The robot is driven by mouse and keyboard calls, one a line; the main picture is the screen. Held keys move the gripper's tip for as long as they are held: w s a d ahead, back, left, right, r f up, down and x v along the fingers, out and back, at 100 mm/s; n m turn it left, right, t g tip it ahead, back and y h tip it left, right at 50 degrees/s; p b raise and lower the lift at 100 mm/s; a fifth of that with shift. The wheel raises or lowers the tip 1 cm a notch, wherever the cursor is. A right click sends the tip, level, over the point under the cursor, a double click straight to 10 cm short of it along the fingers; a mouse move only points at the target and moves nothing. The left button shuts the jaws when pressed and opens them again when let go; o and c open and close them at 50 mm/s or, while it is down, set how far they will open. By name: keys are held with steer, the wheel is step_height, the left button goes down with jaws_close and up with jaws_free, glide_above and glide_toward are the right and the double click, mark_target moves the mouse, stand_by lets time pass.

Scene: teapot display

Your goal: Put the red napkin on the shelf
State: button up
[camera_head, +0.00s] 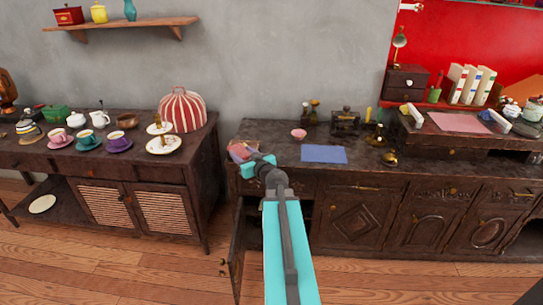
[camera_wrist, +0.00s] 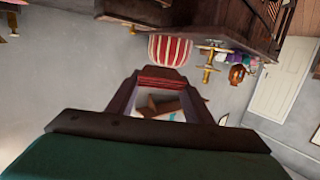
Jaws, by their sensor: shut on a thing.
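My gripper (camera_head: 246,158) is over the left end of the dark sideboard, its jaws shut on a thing. A small reddish thing with pale and bluish patches (camera_head: 240,149) shows at its tips. I cannot tell for certain that this is the red napkin. In the wrist view, the dark maroon jaws (camera_wrist: 161,82) come together at a red end. Brown, white and teal bits (camera_wrist: 158,104) show between them, partly hidden. A wooden wall shelf (camera_head: 150,25) hangs at the upper left, holding a red canister (camera_head: 69,15), a yellow jar (camera_head: 98,12) and a teal vase (camera_head: 130,9).
A dark table (camera_head: 55,150) with cups, plates and a striped red-and-white cosy (camera_head: 182,109) stands left. The sideboard (camera_head: 265,131) carries a blue mat (camera_head: 323,154) and a pink bowl (camera_head: 298,134). Its left door (camera_head: 237,245) hangs open. Bare wall lies between shelf and sideboard.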

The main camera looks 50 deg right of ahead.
steer(key=w+a+r+n+y, duration=0.1)
steer(key=w+a+n+y, duration=0.15)
steer(key=a, duration=0.55)
steer(key=w+a+n+y, duration=0.2)
steer(key=a+y, duration=0.2)
steer(key=a, duration=0.5)
steer(key=w+a+r+n+y, duration=0.1)
steer(key=w+a+n+y, duration=0.2)
steer(key=a, duration=0.5)
steer(key=s+a+f+n+g+y, duration=0.1)
steer(key=s+a+n+g+y, duration=0.1)
steer(key=a, duration=0.5)
steer(key=s+a+n+g+y, duration=0.2)
steer(key=a+y, duration=0.1)
steer(key=a, duration=0.4)
steer(key=s+a+f+n+g+y, duration=0.1)
steer(key=s+a+n+g+y, duration=0.1)
steer(key=a, duration=0.5)
steer(key=shift+a+f+n+y, duration=0.35)
steer(key=shift+n+y, duration=0.1)
steer(key=shift+y, duration=0.3)
steer(key=shift+d, duration=0.1)
